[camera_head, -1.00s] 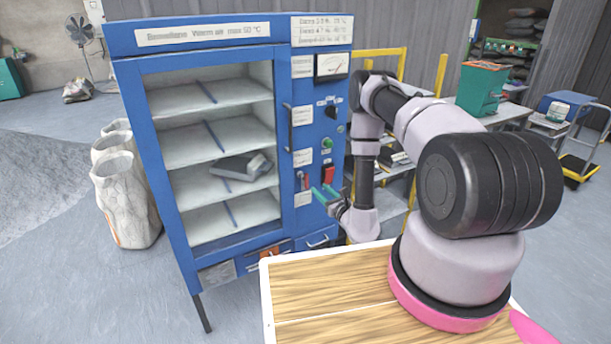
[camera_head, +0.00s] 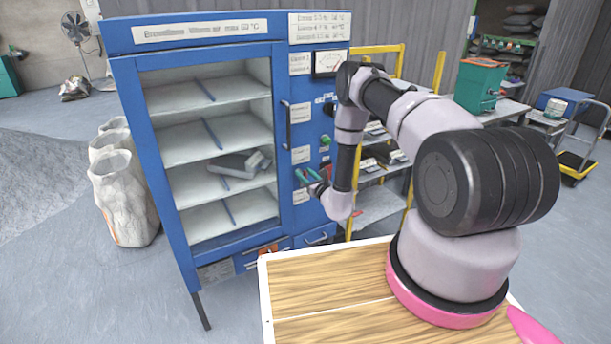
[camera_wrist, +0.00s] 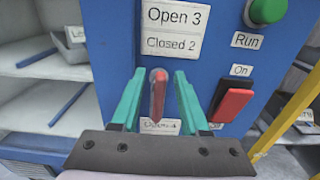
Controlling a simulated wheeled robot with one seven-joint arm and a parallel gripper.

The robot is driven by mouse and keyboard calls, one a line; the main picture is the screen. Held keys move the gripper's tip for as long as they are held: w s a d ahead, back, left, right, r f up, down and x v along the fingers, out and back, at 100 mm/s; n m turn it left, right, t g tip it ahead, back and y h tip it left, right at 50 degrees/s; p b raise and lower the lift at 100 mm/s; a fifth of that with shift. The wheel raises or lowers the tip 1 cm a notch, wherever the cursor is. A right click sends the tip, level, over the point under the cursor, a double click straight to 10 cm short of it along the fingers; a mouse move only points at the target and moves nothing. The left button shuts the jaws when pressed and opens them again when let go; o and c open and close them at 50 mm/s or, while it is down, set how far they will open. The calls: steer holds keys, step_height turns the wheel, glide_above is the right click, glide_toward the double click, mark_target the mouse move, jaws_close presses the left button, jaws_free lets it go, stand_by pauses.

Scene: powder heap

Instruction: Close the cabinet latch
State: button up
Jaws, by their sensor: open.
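The blue cabinet (camera_head: 165,170) stands at centre left in the head view, with a clear front and a dark door handle (camera_head: 287,126). In the wrist view, a red latch lever (camera_wrist: 158,95) with a rounded top sticks out from the blue panel. My gripper (camera_head: 308,176) is at the cabinet's control panel, with its teal fingers apart. In the wrist view my gripper (camera_wrist: 156,84) has one finger on each side of the lever. I cannot tell whether either finger touches it. In the head view the lever is hidden by the gripper.
A label reading "Open 3, Closed 2" (camera_wrist: 172,30) is above the lever. A red and black switch (camera_wrist: 233,103) sits close to the right finger, and a green button (camera_wrist: 267,10) is above it. A yellow-framed rack (camera_head: 375,200) stands right of the cabinet.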

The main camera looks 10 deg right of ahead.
steer(key=shift+c, duration=0.3)
jaws_close()
steer(key=shift+d+m, duration=0.15)
steer(key=shift+m, duration=0.25)
steer(key=shift+w+d+f+m, duration=0.1)
steer(key=shift+d+f+m, duration=0.25)
steer(key=shift+m, duration=2.5)
steer(key=shift+w+d+f+m, duration=0.15)
steer(key=shift+f+m, duration=0.25)
steer(key=shift+m, duration=2.4)
steer(key=shift+s+d+f+m, duration=0.1)
steer(key=shift+d+f+m, duration=0.25)
steer(key=shift+m, duration=2.5)
steer(key=shift+f, duration=0.1)
